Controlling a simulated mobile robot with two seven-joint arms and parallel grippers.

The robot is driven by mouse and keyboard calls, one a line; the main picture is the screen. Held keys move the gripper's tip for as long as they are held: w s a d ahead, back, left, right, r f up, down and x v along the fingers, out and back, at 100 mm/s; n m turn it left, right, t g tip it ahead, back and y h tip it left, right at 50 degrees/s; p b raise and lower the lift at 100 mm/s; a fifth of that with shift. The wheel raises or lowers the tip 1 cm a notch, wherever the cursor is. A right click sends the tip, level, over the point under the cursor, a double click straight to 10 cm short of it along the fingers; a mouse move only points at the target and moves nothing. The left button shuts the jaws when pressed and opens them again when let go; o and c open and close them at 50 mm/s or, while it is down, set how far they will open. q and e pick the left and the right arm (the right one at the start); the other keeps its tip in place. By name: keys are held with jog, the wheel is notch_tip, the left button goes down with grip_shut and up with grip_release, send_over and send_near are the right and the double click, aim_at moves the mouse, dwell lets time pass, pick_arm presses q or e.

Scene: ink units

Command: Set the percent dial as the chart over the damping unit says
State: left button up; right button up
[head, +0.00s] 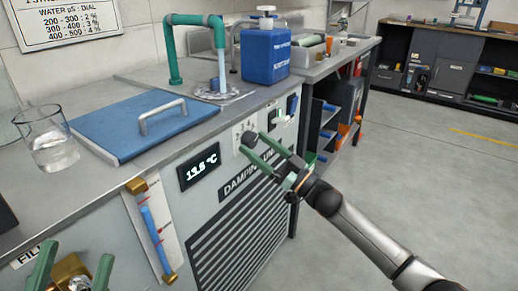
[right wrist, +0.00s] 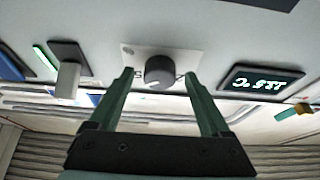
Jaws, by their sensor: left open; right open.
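The chart (head: 68,22) on the wall above the unit pairs water µS ranges with dial values: 200-300 with 2 %, 300-400 with 3 %, and a range from 400 with 4 %. The damping unit (head: 205,215) has a dark round dial (head: 249,139) on a pale plate on its front. In the right wrist view the dial (right wrist: 159,72) sits between the fingertips of my open right gripper (right wrist: 159,76), with gaps on both sides. Its setting is not readable. My left gripper (head: 78,252) is open at the lower left, by a brass fitting (head: 68,270).
A display (head: 199,167) reads about 13.5 °C. A vertical sight tube (head: 155,228) is on the front. On top are a glass beaker (head: 47,140) of water, a blue lid (head: 125,127) with a handle, a green tap (head: 178,50) and a blue jug (head: 265,60). Floor is clear at right.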

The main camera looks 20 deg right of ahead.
grip_shut()
dwell(0.7)
